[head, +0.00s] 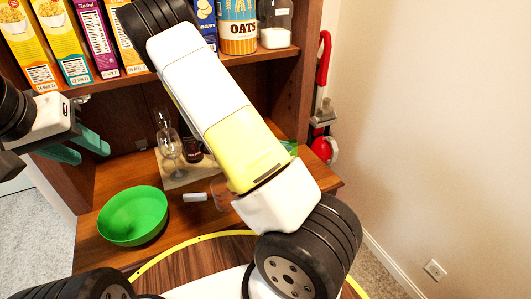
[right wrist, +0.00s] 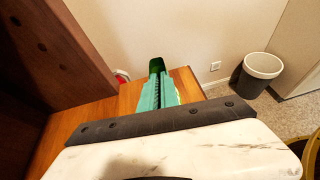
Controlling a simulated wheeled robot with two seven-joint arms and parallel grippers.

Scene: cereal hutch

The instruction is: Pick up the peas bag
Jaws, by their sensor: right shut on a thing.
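A dark green thing (right wrist: 156,65), which looks like the peas bag, shows at the fingertips of my right gripper (right wrist: 160,88) in the right wrist view. The teal fingers are close together and shut on it, over the wooden surface. Only a small part of it is visible, with no label to read. In the head view my right arm hides most of that gripper; a small green patch (head: 290,147) shows beside the arm. My left gripper (head: 90,153) is at the left of the head view, with its teal fingers apart and empty.
A green bowl (head: 133,216) stands on the wooden hutch counter (head: 180,232), with wine glasses (head: 171,148) behind it. Cereal boxes (head: 65,40) and an oats canister (head: 238,28) stand on the shelf above. A bin (right wrist: 262,72) stands on the carpet.

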